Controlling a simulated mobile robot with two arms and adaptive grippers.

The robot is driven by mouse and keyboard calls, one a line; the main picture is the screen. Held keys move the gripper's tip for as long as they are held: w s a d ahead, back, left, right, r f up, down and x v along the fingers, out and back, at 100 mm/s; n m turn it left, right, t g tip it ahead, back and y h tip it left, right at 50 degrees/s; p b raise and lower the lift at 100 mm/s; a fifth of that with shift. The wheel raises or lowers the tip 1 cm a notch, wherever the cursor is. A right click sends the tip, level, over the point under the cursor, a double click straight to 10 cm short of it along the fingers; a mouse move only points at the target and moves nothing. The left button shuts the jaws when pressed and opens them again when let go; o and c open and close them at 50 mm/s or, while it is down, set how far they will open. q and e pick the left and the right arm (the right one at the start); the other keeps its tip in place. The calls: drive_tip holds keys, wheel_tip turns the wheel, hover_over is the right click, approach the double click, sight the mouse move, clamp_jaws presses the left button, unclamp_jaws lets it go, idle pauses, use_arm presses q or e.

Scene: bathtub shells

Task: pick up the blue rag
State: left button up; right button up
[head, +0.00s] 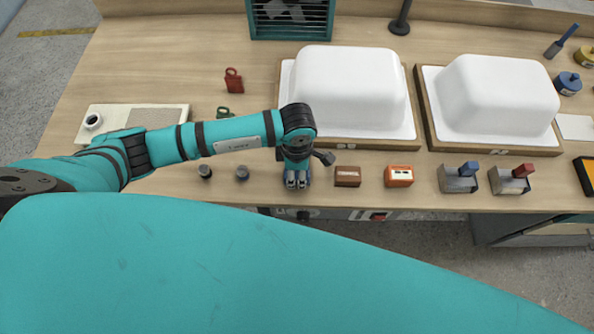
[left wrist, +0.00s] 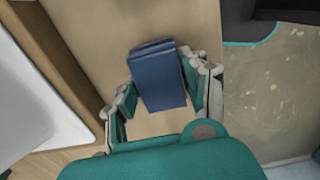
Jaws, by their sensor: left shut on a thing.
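The blue rag (left wrist: 158,80) is a folded dark blue block. In the left wrist view it sits between the two fingers of my left gripper (left wrist: 160,88), which is shut on it. In the head view my left gripper (head: 297,182) points down near the front edge of the wooden table, left of a brown block. There the rag is mostly hidden by the gripper; only a little blue shows at the fingers. I cannot tell whether the rag is clear of the tabletop. My right gripper is not in view.
Two white tub shells (head: 349,88) (head: 497,94) stand on wood-edged boards behind the gripper. A brown block (head: 347,176) and an orange box (head: 398,176) lie just right of it. Two small dark knobs (head: 242,173) (head: 205,171) stand left. Metal holders (head: 458,181) with brushes are further right.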

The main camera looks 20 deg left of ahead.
use_arm(q)
drive_tip(key=shift+r, duration=0.55)
wheel_tip(320, 180, up, 2)
drive_tip(key=shift+r+b, duration=0.15)
drive_tip(key=shift+b, duration=0.7)
drive_tip(key=s+d+r+b, duration=0.1)
drive_tip(key=s+d+b, duration=0.3)
drive_tip(key=s+d, duration=0.7)
drive_tip(key=shift+s+r, duration=0.25)
drive_tip(key=shift+s, duration=0.1)
